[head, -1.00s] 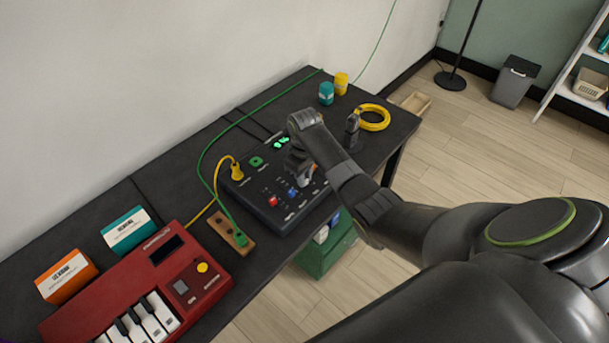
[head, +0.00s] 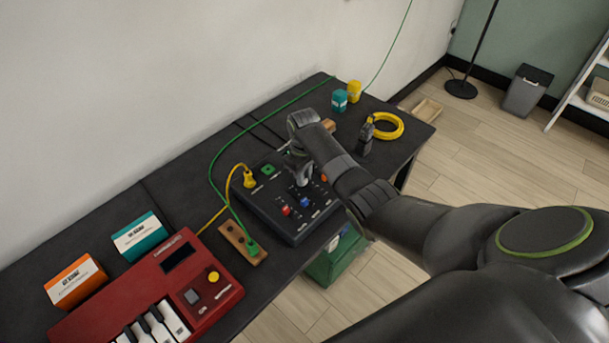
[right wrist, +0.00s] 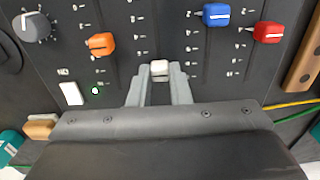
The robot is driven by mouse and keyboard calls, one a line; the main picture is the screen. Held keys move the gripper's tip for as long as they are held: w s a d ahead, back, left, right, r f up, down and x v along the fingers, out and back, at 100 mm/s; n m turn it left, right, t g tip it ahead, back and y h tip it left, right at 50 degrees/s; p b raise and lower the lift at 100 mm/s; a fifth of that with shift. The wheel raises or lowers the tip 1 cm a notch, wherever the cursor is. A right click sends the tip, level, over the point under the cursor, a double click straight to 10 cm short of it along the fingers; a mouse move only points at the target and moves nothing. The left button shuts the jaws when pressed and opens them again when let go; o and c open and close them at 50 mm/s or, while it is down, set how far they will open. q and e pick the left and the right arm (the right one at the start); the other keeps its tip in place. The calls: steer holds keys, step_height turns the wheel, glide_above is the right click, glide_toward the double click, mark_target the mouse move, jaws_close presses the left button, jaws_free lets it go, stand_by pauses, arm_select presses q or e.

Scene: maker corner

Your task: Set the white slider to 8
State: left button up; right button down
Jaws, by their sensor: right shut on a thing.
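The white slider (right wrist: 159,68) is a small white cap on the dark control panel. In the right wrist view it sits between the fingertips of my right gripper (right wrist: 160,77), which is shut on it. Its scale marks are too small to read. The orange slider (right wrist: 101,44), blue slider (right wrist: 216,15) and red slider (right wrist: 267,32) stand in neighbouring slots. In the head view my right gripper (head: 303,181) reaches down onto the panel (head: 292,231) and hides the white slider. My left gripper is not in view.
A yellow plug (head: 249,180) and a green plug (head: 252,247) with cables are at the panel's left. A red keyboard (head: 205,298) stands front left. A yellow cable coil (head: 388,126) and two small containers lie at the back. A grey knob (right wrist: 32,27) is near the orange slider.

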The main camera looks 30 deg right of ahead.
steer(key=c, duration=1.3)
jaws_free()
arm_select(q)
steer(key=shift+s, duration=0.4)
arm_select(e)
steer(key=shift+r, duration=0.5)
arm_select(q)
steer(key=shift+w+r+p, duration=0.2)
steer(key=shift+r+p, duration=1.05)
arm_select(e)
steer(key=shift+r, duration=8.25)
steer(key=shift+f, duration=0.15)
